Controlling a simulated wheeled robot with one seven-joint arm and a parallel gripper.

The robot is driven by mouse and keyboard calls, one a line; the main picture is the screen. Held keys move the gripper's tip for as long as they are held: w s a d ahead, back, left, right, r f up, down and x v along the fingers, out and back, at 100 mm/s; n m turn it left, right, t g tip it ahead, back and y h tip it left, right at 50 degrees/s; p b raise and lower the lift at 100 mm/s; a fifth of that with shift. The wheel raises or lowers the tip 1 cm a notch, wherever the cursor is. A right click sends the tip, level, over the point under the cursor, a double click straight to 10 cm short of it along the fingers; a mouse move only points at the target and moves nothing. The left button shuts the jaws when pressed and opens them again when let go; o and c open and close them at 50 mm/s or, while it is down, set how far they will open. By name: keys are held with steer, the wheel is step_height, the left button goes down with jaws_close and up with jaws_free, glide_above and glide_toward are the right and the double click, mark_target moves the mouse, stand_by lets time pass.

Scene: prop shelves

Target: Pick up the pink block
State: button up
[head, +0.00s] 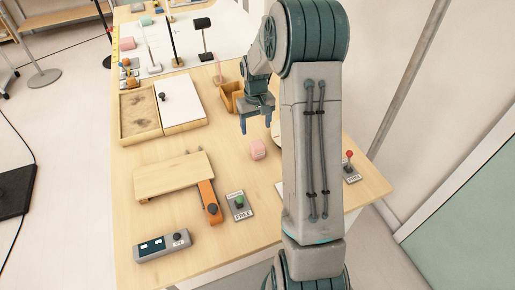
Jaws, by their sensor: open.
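The pink block (258,149) is small, with rounded edges, and sits on the bare wooden table top just left of my arm. My gripper (256,124) hangs above the table with its fingers pointing down. It is open and empty. In the picture it is just above the pink block, and it is apart from the block. My arm hides part of the table to the right of the block.
A small wooden bench (172,175) and an orange piece (209,200) stand left of the block. A green-button box (239,205), a grey control box (162,247) and a red-knob lever (349,167) are nearby. A sand tray (140,112) and an orange bin (229,98) lie farther back.

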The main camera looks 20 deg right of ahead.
mark_target(257, 144)
step_height(257, 144, down, 7)
steer(key=shift+r+p, duration=0.1)
steer(key=shift+p, duration=0.3)
steer(key=f+p, duration=0.1)
steer(key=f, duration=0.3)
steer(key=shift+s+d+p, duration=0.2)
steer(key=shift+p, duration=0.15)
steer(key=shift+f, duration=0.75)
steer(key=c, duration=1.2)
steer(key=shift+r, duration=0.15)
